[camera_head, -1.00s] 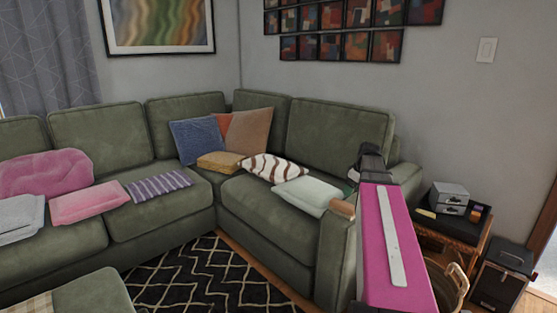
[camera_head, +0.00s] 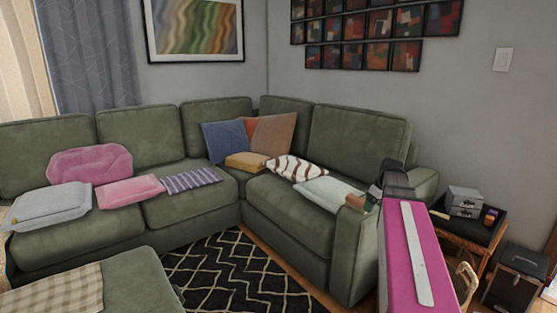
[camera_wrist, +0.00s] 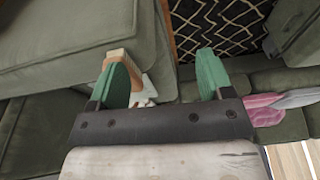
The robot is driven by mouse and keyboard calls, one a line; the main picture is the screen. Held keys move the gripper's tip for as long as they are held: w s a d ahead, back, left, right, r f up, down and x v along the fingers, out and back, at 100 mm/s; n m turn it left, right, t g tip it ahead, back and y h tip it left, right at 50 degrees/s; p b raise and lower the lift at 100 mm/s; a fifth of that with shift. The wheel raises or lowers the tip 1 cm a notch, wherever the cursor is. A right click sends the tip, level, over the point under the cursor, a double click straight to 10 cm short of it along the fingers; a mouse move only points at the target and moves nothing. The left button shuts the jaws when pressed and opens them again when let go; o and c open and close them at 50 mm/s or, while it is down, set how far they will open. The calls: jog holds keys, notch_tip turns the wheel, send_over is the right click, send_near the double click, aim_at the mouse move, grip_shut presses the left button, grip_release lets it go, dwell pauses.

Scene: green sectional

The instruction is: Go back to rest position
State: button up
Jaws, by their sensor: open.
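My gripper (camera_wrist: 163,62) is open and empty in the wrist view, its two green fingers wide apart. In the head view my magenta arm reaches up at the right, and my dark gripper end (camera_head: 393,178) shows in front of the right end of the green sectional (camera_head: 360,140). A small light wooden piece (camera_head: 355,202) is at the top front of the right armrest. A wooden piece (camera_wrist: 122,57) also shows beside the left finger in the wrist view; I cannot tell whether they touch.
Cushions, including a pink one (camera_head: 90,164) and a striped one (camera_head: 292,168), lie on the sofa. A small black-topped table (camera_head: 468,226) with grey boxes, a basket (camera_head: 466,280) and a black case (camera_head: 512,275) stand at the right. A patterned rug (camera_head: 235,275) covers the floor.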

jog(key=s+a+f+m+g, duration=0.1)
jog(key=s+a+f+m, duration=0.2)
jog(key=s+a+f, duration=0.4)
jog(key=s+a+f+m+g+h, duration=0.1)
jog(key=s+a+f+m, duration=0.2)
jog(key=s+a+f, duration=0.5)
jog(key=a+f, duration=0.3)
jog(key=f, duration=0.1)
jog(key=shift+s+a+f+m+h, duration=0.15)
jog(key=shift+a+f+m+h, duration=0.15)
jog(key=shift+a+m, duration=0.1)
